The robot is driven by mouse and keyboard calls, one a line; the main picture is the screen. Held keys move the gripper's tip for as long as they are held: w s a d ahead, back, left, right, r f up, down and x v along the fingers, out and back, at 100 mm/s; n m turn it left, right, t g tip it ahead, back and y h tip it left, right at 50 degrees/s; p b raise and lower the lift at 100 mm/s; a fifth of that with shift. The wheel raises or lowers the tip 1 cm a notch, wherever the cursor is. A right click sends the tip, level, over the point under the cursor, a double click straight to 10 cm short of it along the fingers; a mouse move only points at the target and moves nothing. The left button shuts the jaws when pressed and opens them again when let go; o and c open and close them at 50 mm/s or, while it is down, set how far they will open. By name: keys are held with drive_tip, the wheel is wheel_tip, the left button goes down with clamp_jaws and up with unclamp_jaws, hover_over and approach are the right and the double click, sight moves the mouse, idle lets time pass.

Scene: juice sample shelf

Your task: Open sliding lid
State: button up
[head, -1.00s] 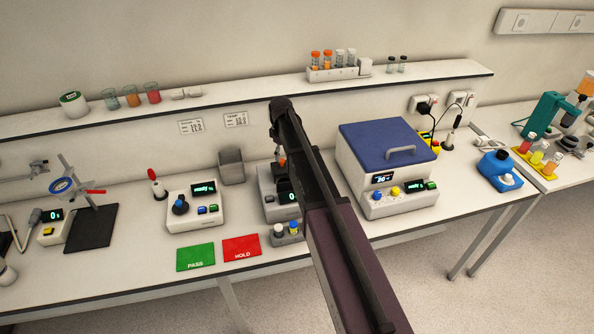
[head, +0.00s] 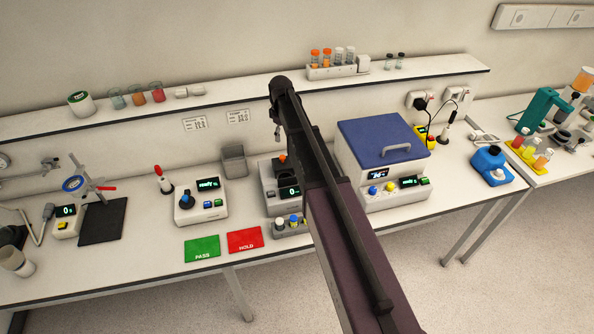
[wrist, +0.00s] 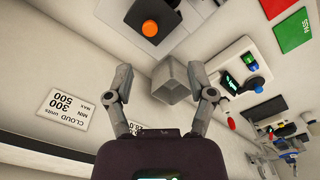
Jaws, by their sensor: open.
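A grey instrument (head: 270,190) with an orange knob (head: 282,157) on top stands on the bench, partly hidden behind my arm. In the wrist view the orange knob (wrist: 149,28) sits on a dark square piece at the top. A white box (head: 350,168) has a blue lid (head: 382,141) with a grey handle (head: 403,150); this lid looks closed. I cannot tell which of these is the sliding lid. My gripper (wrist: 160,72) is open and empty. Its fingers spread in front of a grey open bin (wrist: 171,80), apart from the knob.
A shelf (head: 230,103) with beakers and a vial rack (head: 333,70) runs along the wall. Green (head: 202,249) and red (head: 245,239) mats lie to the left. A white device (head: 200,205) stands near the bin.

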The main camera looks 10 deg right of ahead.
drive_tip(key=s+m+b, duration=0.1)
drive_tip(key=s+m, duration=0.5)
drive_tip(key=s, duration=1.4)
drive_tip(key=shift+s+f+m+t, duration=0.2)
drive_tip(key=shift+s+m+t, duration=0.1)
drive_tip(key=shift+s, duration=0.1)
drive_tip(key=shift+w, duration=0.1)
